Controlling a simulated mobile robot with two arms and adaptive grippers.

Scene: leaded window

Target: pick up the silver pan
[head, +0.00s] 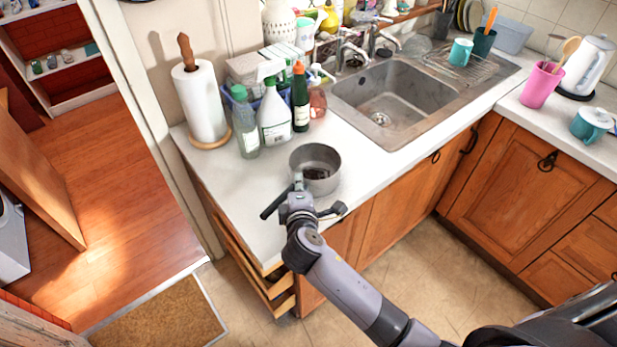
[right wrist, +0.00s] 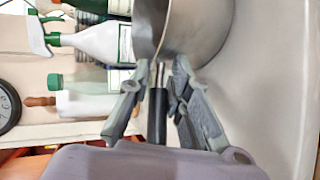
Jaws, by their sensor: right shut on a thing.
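The silver pan (head: 315,160) is at the near left part of the white counter, left of the sink, open side up. I cannot tell whether its base touches the counter. Its dark handle (head: 275,202) sticks out toward the lower left. My right gripper (head: 298,182) is at the handle next to the pan's wall. In the right wrist view the pan's round metal side (right wrist: 205,28) fills the top, and my right gripper's fingers (right wrist: 158,76) are shut on the black handle (right wrist: 157,115) between them. My left gripper is not in view.
Behind the pan stand a white spray bottle (head: 274,118), a green bottle (head: 300,100) and a clear bottle (head: 244,125). A paper towel roll (head: 200,103) stands at the back left. The sink (head: 390,108) is to the right. The counter's front edge is near.

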